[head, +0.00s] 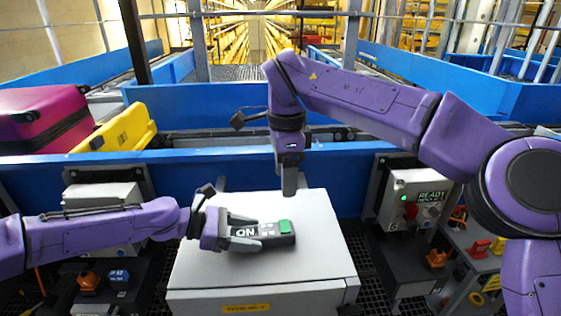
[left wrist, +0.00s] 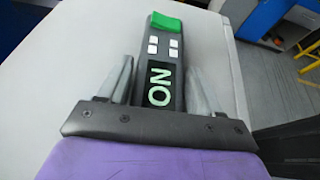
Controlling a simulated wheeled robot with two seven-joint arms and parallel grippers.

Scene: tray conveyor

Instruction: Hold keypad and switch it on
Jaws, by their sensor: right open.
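The keypad (head: 270,234) is a dark bar lying on the pale cabinet top. It has a lit display reading ON, small white buttons and a green button (head: 285,227) at its far end; in the left wrist view the keypad (left wrist: 165,65) points away from me. My left gripper (head: 245,232) is open, with one finger along each side of the keypad's display end. A gap shows between the left finger and the keypad in the wrist view. My right gripper (head: 289,190) is open, pointing down, above and behind the green button, apart from it.
The cabinet (head: 330,262) has clear top around the keypad. A blue conveyor wall (head: 230,172) runs behind it. A magenta case (head: 40,118) and a yellow case (head: 120,130) lie on the conveyor at left. A control box (head: 400,187) reading READY stands at right.

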